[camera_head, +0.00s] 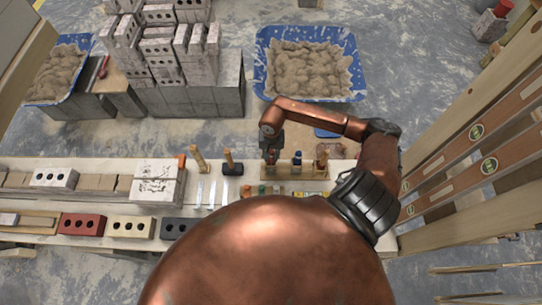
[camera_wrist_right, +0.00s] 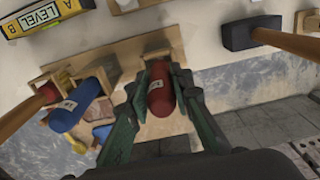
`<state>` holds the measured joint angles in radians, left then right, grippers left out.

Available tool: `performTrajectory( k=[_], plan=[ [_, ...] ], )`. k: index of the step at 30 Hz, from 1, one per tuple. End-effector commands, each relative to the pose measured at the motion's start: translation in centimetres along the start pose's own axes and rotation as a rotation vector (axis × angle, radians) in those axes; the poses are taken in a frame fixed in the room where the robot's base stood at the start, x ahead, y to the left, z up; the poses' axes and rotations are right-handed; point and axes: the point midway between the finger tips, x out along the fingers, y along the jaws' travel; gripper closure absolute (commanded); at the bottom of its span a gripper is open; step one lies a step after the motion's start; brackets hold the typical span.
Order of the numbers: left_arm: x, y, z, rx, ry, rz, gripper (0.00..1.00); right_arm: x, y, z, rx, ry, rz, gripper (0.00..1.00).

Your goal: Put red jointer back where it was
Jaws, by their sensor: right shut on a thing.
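The red jointer (camera_wrist_right: 160,98) is between the two green fingers of my right gripper (camera_wrist_right: 163,76) in the right wrist view. The fingers are shut on its red handle. Its lower part is hidden, so I cannot tell whether it rests in the wooden rack (camera_wrist_right: 100,62) just beyond it. In the head view my right gripper (camera_head: 271,150) is over the left end of the rack (camera_head: 300,176). The blue-handled jointer (camera_wrist_right: 78,110) stands in the rack, and it also shows in the head view (camera_head: 297,158). My left gripper is not in view.
A hammer (camera_head: 231,164) stands left of the rack. A yellow level (camera_wrist_right: 45,15) lies on the bench near the rack. Bricks (camera_head: 82,225) line the bench's left side. A blue mortar tub (camera_head: 262,82) stands on the floor beyond.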

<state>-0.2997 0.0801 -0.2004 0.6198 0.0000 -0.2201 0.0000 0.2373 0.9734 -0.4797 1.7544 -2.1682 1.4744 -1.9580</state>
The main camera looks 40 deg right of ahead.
Motion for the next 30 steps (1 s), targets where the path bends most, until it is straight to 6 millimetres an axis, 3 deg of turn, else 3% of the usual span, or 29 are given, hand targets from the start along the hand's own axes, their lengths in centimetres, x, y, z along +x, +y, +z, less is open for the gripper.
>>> performTrajectory(
  k=[20, 21, 30],
  plan=[
    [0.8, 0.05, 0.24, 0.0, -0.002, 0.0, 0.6, 0.69, -0.02, 0.0, 0.0, 0.0, 0.0, 1.0],
    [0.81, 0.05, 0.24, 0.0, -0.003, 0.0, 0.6, 0.7, -0.02, 0.01, 0.0, 0.0, 0.0, 0.79],
    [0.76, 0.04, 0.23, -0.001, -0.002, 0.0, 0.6, 0.66, -0.01, 0.0, 0.0, 0.0, 0.0, 0.59]
  ],
)
